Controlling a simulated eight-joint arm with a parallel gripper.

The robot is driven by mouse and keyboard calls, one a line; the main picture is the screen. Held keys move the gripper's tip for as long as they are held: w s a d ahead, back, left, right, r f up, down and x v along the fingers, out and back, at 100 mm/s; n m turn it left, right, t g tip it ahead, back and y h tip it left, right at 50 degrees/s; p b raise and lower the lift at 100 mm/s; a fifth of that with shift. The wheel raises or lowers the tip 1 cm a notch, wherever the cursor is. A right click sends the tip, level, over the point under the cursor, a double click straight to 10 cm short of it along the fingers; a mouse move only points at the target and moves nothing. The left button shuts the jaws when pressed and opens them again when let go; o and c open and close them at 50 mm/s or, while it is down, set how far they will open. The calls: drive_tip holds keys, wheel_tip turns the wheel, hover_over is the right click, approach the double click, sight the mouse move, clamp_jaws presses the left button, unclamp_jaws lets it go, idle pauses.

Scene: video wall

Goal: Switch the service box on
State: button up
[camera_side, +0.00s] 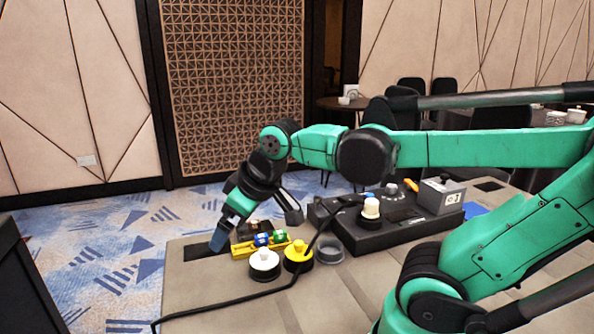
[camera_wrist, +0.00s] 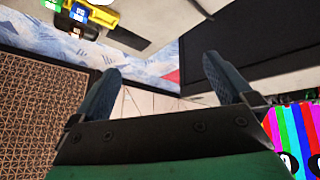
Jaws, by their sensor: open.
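A black console (camera_side: 375,235) sits on the table, with a grey box (camera_side: 447,197) at its right end. I cannot tell whether the service box is the grey box or the whole console, and no on or off state can be read. My gripper (camera_side: 219,238) points down near the table's left end, well to the left of the console. In the wrist view my gripper (camera_wrist: 161,66) has its two blue fingers wide apart with nothing between them.
A yellow tray (camera_side: 241,251) with small coloured items lies beside my gripper. A white-topped knob (camera_side: 264,263), a yellow knob (camera_side: 297,254) and a grey ring (camera_side: 330,249) stand before the console. A black cable (camera_side: 240,298) crosses the table. The front tabletop is mostly clear.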

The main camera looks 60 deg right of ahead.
drive_tip(key=shift+m+t+y, duration=0.4)
drive_tip(key=shift+m, duration=0.1)
drive_tip(key=a+f, duration=0.1)
drive_tip(key=s+a+f, duration=0.1)
drive_tip(key=a+f, duration=0.1)
drive_tip(key=shift+s, duration=0.3)
clamp_jaws()
drive_tip(key=shift+d+r, duration=0.1)
idle(0.8)
